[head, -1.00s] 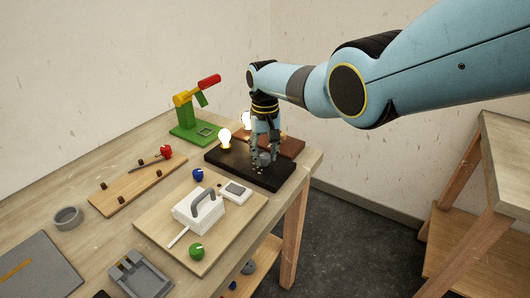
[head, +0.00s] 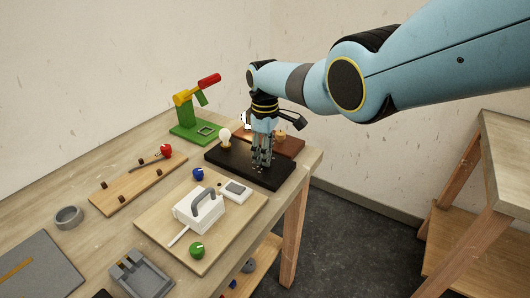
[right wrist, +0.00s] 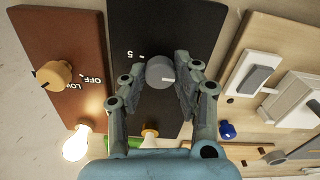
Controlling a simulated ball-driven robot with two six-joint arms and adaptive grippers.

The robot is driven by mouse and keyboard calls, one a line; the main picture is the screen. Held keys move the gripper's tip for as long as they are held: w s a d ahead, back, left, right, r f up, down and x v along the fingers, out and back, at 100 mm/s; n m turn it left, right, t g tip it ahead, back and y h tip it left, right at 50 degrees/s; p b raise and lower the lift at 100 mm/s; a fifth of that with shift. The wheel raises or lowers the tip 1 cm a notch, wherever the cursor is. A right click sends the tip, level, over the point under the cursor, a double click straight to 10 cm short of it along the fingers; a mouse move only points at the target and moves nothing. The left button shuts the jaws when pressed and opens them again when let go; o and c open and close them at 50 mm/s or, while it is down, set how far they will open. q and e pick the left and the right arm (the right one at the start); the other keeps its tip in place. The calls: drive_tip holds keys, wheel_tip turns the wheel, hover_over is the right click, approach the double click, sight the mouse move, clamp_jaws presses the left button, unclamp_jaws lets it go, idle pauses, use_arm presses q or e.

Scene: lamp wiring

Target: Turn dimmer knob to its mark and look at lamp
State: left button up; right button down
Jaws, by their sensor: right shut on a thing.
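The grey dimmer knob (right wrist: 160,70) sits on the black board (right wrist: 125,25), with a pale line on its face and a white "5" beside it. My right gripper (right wrist: 162,75) points down at the board with its fingers closed around the knob; it also shows in the head view (head: 262,165), where its fingers hide the knob. The black board's bulb (head: 224,138) stands left of the gripper and looks pale, with a faint warm glow at its base in the right wrist view (right wrist: 150,131). My left gripper is not in view.
A brown board (head: 285,143) lies behind, with a tan knob (right wrist: 53,74) marked OFF and LOW and a brightly lit bulb (right wrist: 76,144). A wooden board (head: 150,222) with a white handled box (head: 198,212) lies in front. A green stand (head: 187,120) is behind left.

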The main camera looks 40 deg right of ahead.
drive_tip(key=shift+n, duration=1.1)
drive_tip(key=c, duration=1)
unclamp_jaws()
drive_tip(key=shift+r, duration=0.5)
wheel_tip(320, 180, up, 11)
